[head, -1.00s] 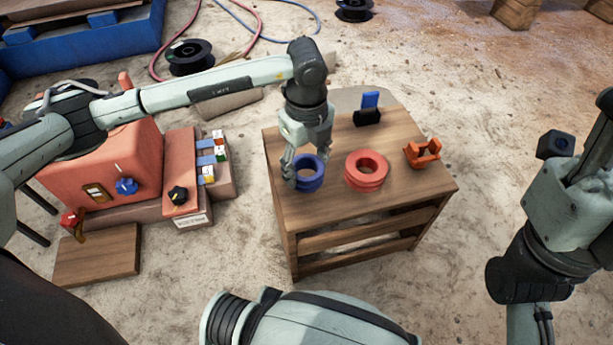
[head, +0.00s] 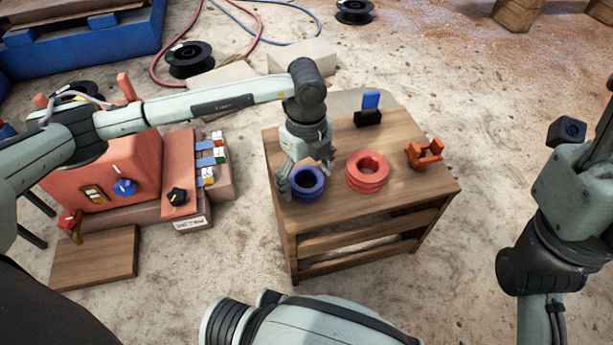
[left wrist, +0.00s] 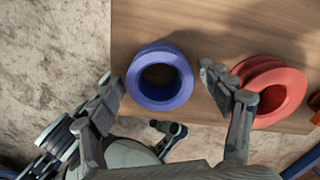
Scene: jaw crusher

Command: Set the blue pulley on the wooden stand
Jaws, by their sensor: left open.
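The blue pulley (head: 309,195), a grooved ring, sits flat on top of the wooden stand (head: 410,200), near its front left edge. It also shows in the left wrist view (left wrist: 160,98), hole facing the camera. My left gripper (head: 307,178) is open, its fingers spread to either side of the pulley. In the left wrist view the fingers (left wrist: 165,85) show left and right of it, with gaps visible; contact cannot be told. My right arm shows at the right edge, but its fingers are not visible.
A red pulley (head: 367,184) sits close right of the blue one. An orange bracket (head: 424,155) and a black-and-blue piece (head: 368,112) stand farther back on the stand. A red machine (head: 110,165) stands on the floor at left, beside a wooden board (head: 95,260).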

